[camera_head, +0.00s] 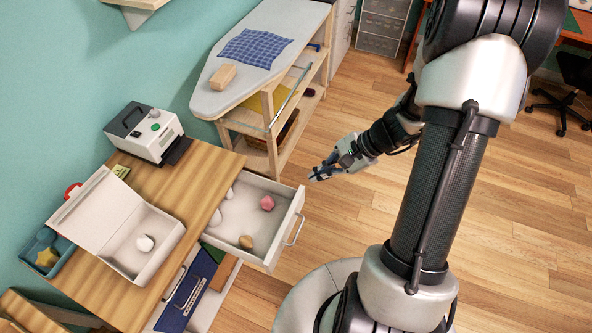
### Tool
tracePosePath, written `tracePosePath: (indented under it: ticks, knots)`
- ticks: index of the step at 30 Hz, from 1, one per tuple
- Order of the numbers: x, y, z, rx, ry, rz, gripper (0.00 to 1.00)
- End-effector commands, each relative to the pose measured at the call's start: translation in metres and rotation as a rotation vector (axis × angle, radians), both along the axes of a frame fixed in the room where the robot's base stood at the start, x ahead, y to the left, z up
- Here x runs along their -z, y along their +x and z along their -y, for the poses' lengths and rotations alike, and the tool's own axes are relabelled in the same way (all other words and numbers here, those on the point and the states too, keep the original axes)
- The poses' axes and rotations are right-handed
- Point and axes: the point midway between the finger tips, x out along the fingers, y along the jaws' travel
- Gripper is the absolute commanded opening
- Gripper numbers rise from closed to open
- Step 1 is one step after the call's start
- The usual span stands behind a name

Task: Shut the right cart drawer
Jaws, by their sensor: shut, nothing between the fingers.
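The right cart drawer (288,246) is a white drawer pulled out from the wooden-topped cart (190,195). Its front carries a silver bar handle (295,230). A pink object (267,203), an orange-brown object (246,241) and white objects lie inside it. My gripper (314,177) is shut and empty. In the picture it is just to the right of the drawer's upper front corner, with its fingertips pointing left. I cannot tell its exact height or distance from the drawer.
An open white box (165,245) and a grey-white machine (148,133) stand on the cart top. The wooden floor (480,225) at right is clear.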

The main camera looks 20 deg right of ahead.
Motion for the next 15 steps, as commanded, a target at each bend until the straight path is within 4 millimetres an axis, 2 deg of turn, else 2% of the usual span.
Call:
tracePosePath:
  ticks: [1,5,9,12,15]
  knots:
    - [0.026,-0.003,0.012,0.091,0.05,-0.038,0.0]
    - [0.084,-0.01,0.038,0.313,0.155,-0.107,0.0]
    - [0.146,-0.027,0.057,0.536,0.249,-0.18,0.0]
    - [0.179,-0.04,0.063,0.655,0.298,-0.222,0.0]
    - [0.201,-0.05,0.066,0.732,0.328,-0.248,0.0]
